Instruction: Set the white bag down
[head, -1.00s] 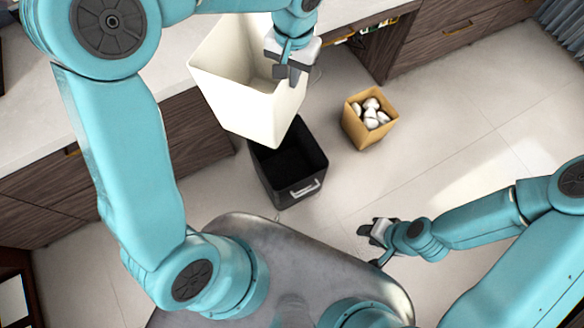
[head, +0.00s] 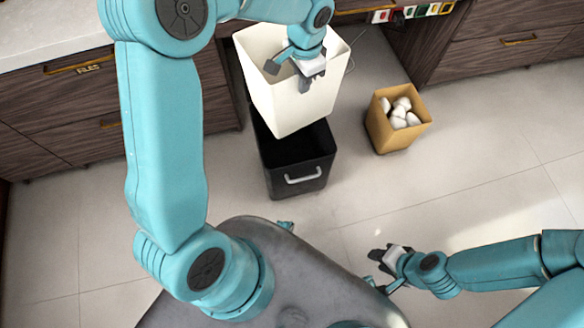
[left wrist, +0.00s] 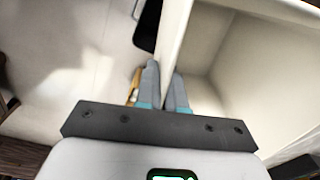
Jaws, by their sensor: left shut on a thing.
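The white bag (head: 290,105) is an open-topped, tapered white container in the head view. My left gripper (head: 306,84) is shut on its near right wall, and the bag hangs upright. In the left wrist view the gripper's fingers (left wrist: 165,88) pinch the wall of the bag (left wrist: 236,65), whose empty inside shows. My right gripper (head: 385,262) is low at the right, away from the bag; its finger gap is not clear.
A black bin (head: 298,178) with a grey handle stands on the floor below the bag. A tan box (head: 382,136) with several white lumps stands to its right. Wooden drawers (head: 60,105) line the back. The pale floor (head: 450,170) at right is clear.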

